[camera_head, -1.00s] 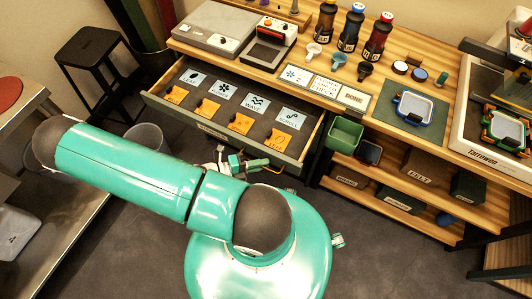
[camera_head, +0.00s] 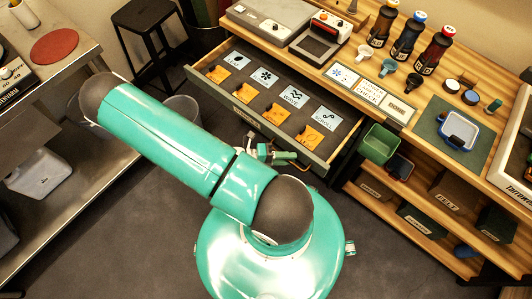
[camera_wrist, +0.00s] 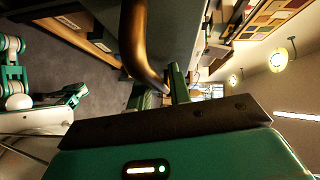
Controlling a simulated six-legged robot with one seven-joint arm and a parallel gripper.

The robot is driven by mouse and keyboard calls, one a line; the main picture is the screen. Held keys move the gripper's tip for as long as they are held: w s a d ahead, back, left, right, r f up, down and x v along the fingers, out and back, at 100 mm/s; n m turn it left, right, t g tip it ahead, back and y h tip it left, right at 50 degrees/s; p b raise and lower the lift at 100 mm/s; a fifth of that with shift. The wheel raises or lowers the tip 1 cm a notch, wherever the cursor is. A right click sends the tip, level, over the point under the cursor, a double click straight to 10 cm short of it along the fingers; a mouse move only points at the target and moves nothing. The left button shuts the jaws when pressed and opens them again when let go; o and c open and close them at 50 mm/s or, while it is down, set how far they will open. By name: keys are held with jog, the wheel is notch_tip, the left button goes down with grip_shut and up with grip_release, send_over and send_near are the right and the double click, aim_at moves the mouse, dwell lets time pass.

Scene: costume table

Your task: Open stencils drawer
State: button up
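The stencils drawer (camera_head: 334,160) stands pulled out from under the wooden worktop. Its tray holds several white cards and orange stencil pieces. My gripper (camera_head: 270,154) is at the outer side of the drawer front, towards its right end, partly hidden by my arm. In the wrist view a curved brass handle (camera_wrist: 139,45) runs down to the fingers of my gripper (camera_wrist: 163,93), one finger on each side of its lower end. Whether the fingers press on the handle cannot be made out.
A green bin (camera_head: 380,143) hangs right of the drawer, above shelves with boxes. A black stool (camera_head: 150,30) and a grey bin (camera_head: 182,110) stand to the left. A steel bench (camera_head: 75,165) is at far left. Open floor lies around my base.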

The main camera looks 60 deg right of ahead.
jog(key=v, duration=1.3)
jog(key=shift+w+a, duration=0.25)
jog(key=shift+w, duration=0.05)
jog(key=shift+r, duration=0.15)
jog(key=w+a+r+m+t+y, duration=0.45)
jog(key=r+m, duration=0.25)
jog(key=r, duration=0.2)
jog(key=w+a+r+m+t+y, duration=0.3)
jog(key=w+r+m, duration=0.2)
jog(key=r+m, duration=0.35)
jog(key=s+a+r+m+t+y, duration=0.1)
jog(key=r+m+t, duration=0.4)
jog(key=r, duration=0.5)
jog(key=s+a+r+m+t+y, duration=0.2)
jog(key=a+r+m+t, duration=0.3)
jog(key=r, duration=0.6)
jog(key=shift+s+a+m+t, duration=0.2)
jog(key=shift+s+m+t, duration=0.2)
jog(key=shift+m, duration=0.65)
jog(key=shift+d+r, duration=0.15)
